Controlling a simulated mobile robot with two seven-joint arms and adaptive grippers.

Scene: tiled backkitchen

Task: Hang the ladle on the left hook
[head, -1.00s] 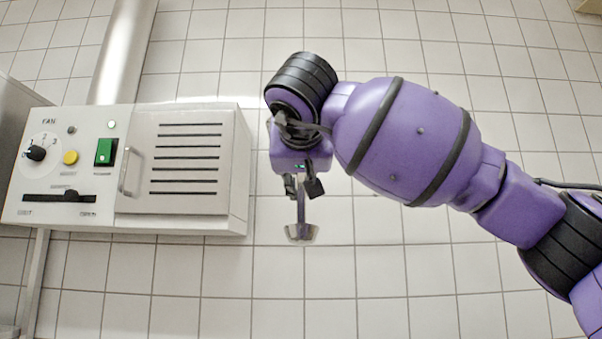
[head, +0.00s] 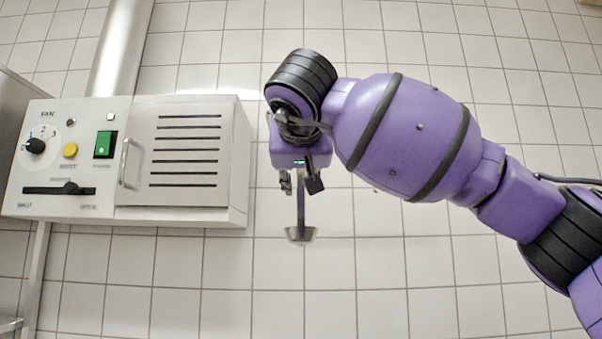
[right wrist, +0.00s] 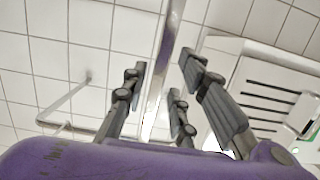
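The ladle is a metal tool with a long thin handle. In the head view its bowl (head: 300,233) shows below my right gripper (head: 300,182), in front of the tiled wall, with the handle upright. In the right wrist view the ladle's handle (right wrist: 163,75) runs between the fingers of my right gripper (right wrist: 162,75), with gaps visible on both sides. These fingers are spread. The handle's upper end is hidden behind the gripper and wrist in the head view. I cannot make out the left hook. My left gripper is not in view.
A white fan control box (head: 180,160) with a grille, knob and green switch is on the left, close to the gripper. A metal duct (head: 122,45) rises above it. A thin metal bar (right wrist: 63,103) is fixed to the wall in the right wrist view. The tiles below are clear.

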